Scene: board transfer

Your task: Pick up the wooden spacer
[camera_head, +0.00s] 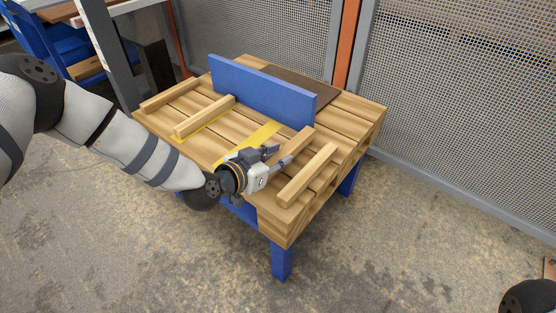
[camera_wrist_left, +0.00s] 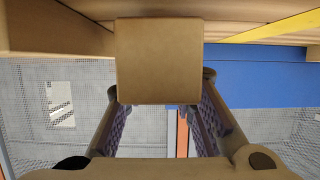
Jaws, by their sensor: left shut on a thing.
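My left gripper (camera_head: 279,159) is over the front middle of the wooden pallet (camera_head: 196,147), shut on a wooden spacer (camera_head: 301,139). In the left wrist view the square end of this spacer (camera_wrist_left: 159,62) sits between the two fingers (camera_wrist_left: 163,130). The gripper hides part of it in the head view. I cannot tell whether the spacer touches the slats. Another wooden spacer (camera_head: 308,175) lies just right of the gripper. Two more spacers lie on the left, one near the middle (camera_head: 204,115) and one by the edge (camera_head: 168,95). My right gripper is out of view.
A blue board (camera_head: 262,92) stands upright along the pallet behind the spacers. Yellow strips (camera_head: 258,135) mark the slats. A dark flat panel (camera_head: 300,85) lies behind the board. Mesh fencing (camera_head: 460,95) closes off the back and right. The floor in front is clear.

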